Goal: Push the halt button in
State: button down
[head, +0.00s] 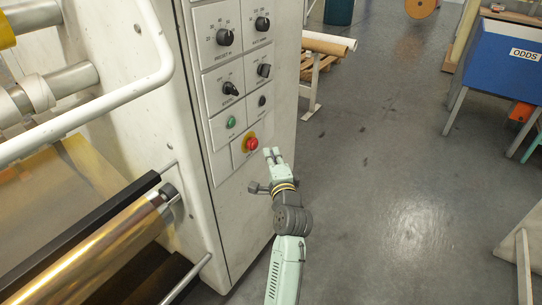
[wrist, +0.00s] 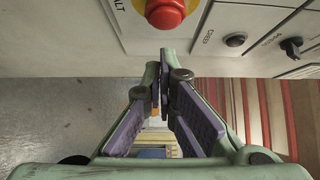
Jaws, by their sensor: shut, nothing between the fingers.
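The halt button (head: 251,144) is a red round knob on a yellow backing, low on the control panel of the grey machine. In the wrist view the red button (wrist: 165,12) sits at the top edge, partly cut off, beside the letters "ALT". My gripper (head: 272,153) is just right of the button in the head view, its fingers shut and empty. In the wrist view the gripper (wrist: 163,62) has its fingertips together just below the button in the picture. I see no clear contact between fingertips and button.
A green button (head: 231,122) and several black knobs (head: 225,38) sit higher on the panel. A white rail (head: 110,100) and gold roller (head: 110,250) are at left. Open floor (head: 400,180) lies right. A blue bin (head: 505,60) marked "ODDS" stands at far right.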

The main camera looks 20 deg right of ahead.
jog(key=s+b, duration=0.2)
jog(key=s, duration=0.8)
jog(key=shift+s+a, duration=0.2)
jog(key=shift+a, duration=0.05)
